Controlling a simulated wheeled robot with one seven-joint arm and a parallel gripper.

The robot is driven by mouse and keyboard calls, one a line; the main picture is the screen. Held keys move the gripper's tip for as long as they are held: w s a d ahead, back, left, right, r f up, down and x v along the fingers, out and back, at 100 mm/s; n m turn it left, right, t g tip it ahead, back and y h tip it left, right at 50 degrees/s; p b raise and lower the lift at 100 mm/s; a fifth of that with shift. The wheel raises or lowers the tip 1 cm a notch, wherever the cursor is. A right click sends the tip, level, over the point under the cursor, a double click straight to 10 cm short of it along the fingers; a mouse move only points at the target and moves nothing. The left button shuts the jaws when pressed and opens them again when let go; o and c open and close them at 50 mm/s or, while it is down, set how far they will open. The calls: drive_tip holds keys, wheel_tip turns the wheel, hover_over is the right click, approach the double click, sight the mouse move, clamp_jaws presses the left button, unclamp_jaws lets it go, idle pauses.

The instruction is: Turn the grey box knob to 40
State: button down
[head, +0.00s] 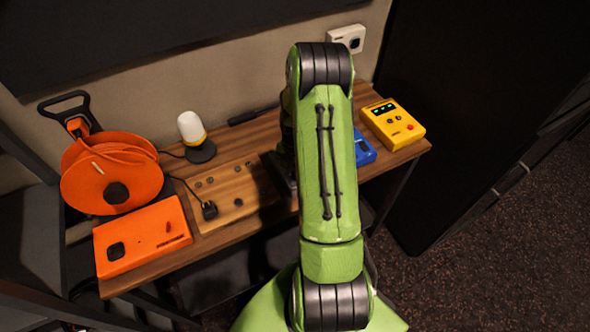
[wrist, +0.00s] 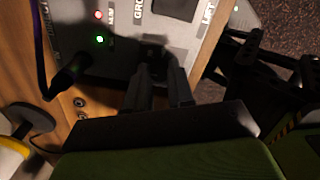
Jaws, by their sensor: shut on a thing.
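The grey box (wrist: 120,62) lies across the top of the wrist view, with lettering, a small window, and a red and a green light on its face. The dark fingers of my gripper (wrist: 158,78) reach down onto this face and are shut on the grey box knob. The knob is mostly hidden between the dark fingers, and its pointer and scale cannot be read. In the head view my green arm covers the gripper and most of the grey box's place on the desk.
Left of my arm on the wooden desk are an orange cable reel (head: 112,178), an orange box (head: 142,238), a white lamp (head: 192,128) and a wooden socket board (head: 232,190). To the right are a blue device (head: 364,150) and a yellow box (head: 393,124).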

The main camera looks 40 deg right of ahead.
drive_tip(key=shift+m+b, duration=0.3)
drive_tip(key=shift+m, duration=0.1)
drive_tip(key=m+b, duration=0.1)
drive_tip(key=m, duration=0.1)
drive_tip(key=shift+m, duration=0.4)
drive_tip(key=m+b, duration=0.2)
drive_tip(key=m, duration=0.3)
drive_tip(key=shift+b, duration=0.3)
drive_tip(key=m+b, duration=0.1)
drive_tip(key=m, duration=0.4)
drive_tip(key=m+b, duration=0.1)
drive_tip(key=m, duration=0.3)
drive_tip(key=shift+m, duration=0.3)
drive_tip(key=c, duration=1)
unclamp_jaws()
drive_tip(key=shift+r, duration=0.1)
